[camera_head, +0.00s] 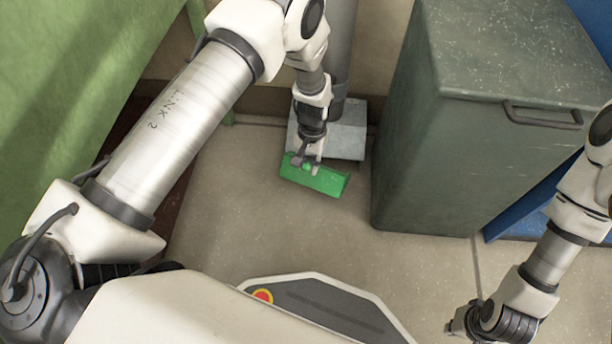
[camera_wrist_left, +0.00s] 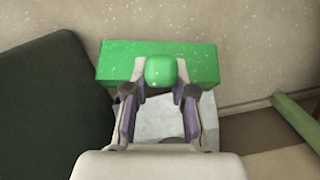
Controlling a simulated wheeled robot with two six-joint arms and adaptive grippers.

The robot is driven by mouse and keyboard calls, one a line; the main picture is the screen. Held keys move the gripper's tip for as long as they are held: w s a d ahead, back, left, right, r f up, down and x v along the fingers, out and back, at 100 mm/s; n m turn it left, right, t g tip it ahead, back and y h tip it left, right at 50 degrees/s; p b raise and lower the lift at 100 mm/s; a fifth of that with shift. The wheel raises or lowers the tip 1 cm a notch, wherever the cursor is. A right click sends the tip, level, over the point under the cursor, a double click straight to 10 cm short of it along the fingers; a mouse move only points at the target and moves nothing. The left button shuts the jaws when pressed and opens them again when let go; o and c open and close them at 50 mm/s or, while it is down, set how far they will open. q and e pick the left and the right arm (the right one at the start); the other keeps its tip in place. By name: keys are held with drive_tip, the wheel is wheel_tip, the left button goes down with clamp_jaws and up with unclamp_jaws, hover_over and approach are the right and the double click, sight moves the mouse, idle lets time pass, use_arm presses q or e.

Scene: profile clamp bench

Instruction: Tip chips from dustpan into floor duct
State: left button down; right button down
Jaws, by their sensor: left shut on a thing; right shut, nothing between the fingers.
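The green dustpan (camera_head: 322,181) is held low in front of the floor duct, a grey metal box (camera_head: 350,135) at the foot of a vertical pipe (camera_head: 341,45). My left gripper (camera_head: 308,166) is shut on the dustpan's handle. In the left wrist view the rounded green handle end (camera_wrist_left: 161,70) sits between the fingers, with the dustpan's flat green side (camera_wrist_left: 205,62) behind it. The pale duct (camera_wrist_left: 165,122) shows between and beyond the fingers. I cannot make out any chips. My right gripper (camera_head: 458,326) is shut and empty, far from the dustpan at the lower right.
A dark green bin (camera_head: 420,150) with a handle stands right of the duct, close to the dustpan; it also shows in the left wrist view (camera_wrist_left: 50,95). A blue panel (camera_head: 530,205) lies behind it. Floor in front is clear.

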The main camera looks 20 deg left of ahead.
use_arm(q)
drive_tip(key=w+g+b, duration=0.1)
drive_tip(key=w, duration=0.1)
drive_tip(key=w+r+g+b, duration=0.1)
drive_tip(key=w+b, duration=0.1)
drive_tip(key=shift+w+r, duration=0.1)
drive_tip(key=shift+w, duration=0.3)
drive_tip(key=w+b, duration=0.1)
drive_tip(key=b, duration=0.1)
drive_tip(key=w+r+g+b, duration=0.1)
drive_tip(key=w+b, duration=0.1)
drive_tip(key=w+r+g+b, duration=0.1)
drive_tip(key=b, duration=0.1)
drive_tip(key=shift+w+d+r+b, duration=0.1)
drive_tip(key=shift+w+r+b, duration=0.15)
drive_tip(key=shift+b, duration=0.15)
